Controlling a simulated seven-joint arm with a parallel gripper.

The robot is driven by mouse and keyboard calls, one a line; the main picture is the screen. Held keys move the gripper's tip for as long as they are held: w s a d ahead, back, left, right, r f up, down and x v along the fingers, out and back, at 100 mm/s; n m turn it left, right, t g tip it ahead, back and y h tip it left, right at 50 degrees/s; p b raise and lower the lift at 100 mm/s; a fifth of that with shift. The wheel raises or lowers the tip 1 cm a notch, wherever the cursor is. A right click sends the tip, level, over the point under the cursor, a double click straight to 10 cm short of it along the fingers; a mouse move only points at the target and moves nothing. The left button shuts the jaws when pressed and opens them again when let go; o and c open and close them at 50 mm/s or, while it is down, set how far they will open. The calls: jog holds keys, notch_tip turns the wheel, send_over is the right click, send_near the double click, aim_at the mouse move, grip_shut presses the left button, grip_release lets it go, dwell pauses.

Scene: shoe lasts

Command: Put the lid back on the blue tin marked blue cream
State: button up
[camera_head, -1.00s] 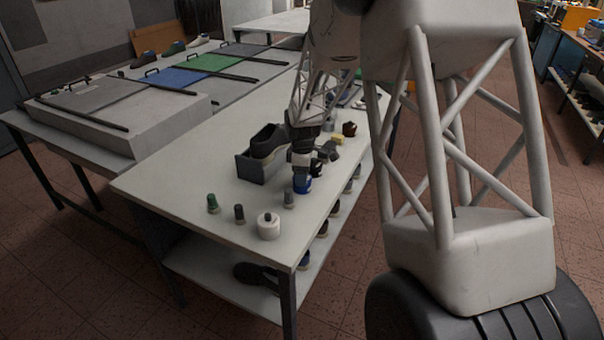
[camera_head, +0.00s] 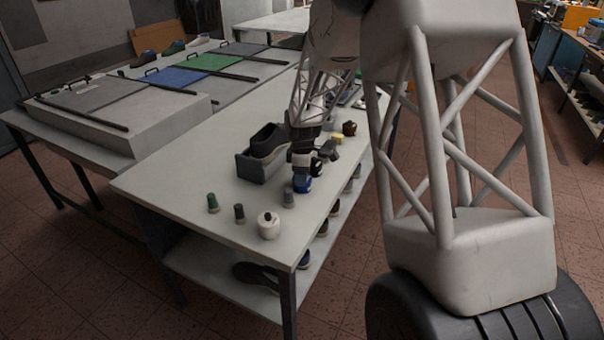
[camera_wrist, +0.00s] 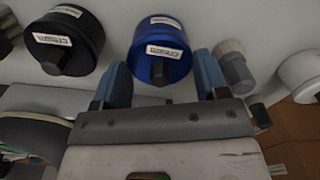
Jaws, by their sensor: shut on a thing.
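In the wrist view a round blue lid or tin top (camera_wrist: 163,40) with a white label and a dark knob lies between my gripper's two blue fingers (camera_wrist: 163,80). My gripper is shut on it, one finger on each side. In the head view the blue tin (camera_head: 302,184) is on the front part of the long table, with my gripper (camera_head: 301,170) right above it. I cannot tell whether the lid sits fully on the tin or a little above it.
A similar black tin (camera_wrist: 65,42) stands close on the left, and a small grey-capped bottle (camera_wrist: 235,65) close on the right. A grey box with a dark shoe (camera_head: 267,140) is behind. A white jar (camera_head: 268,225) stands nearer the table's front edge.

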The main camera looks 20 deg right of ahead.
dwell(0.3)
jog(key=o, duration=1)
jog(key=shift+o, duration=0.2)
jog(key=shift+r, duration=3.45)
jog(key=shift+c, duration=0.2)
grip_shut()
jog(key=shift+f, duration=2.4)
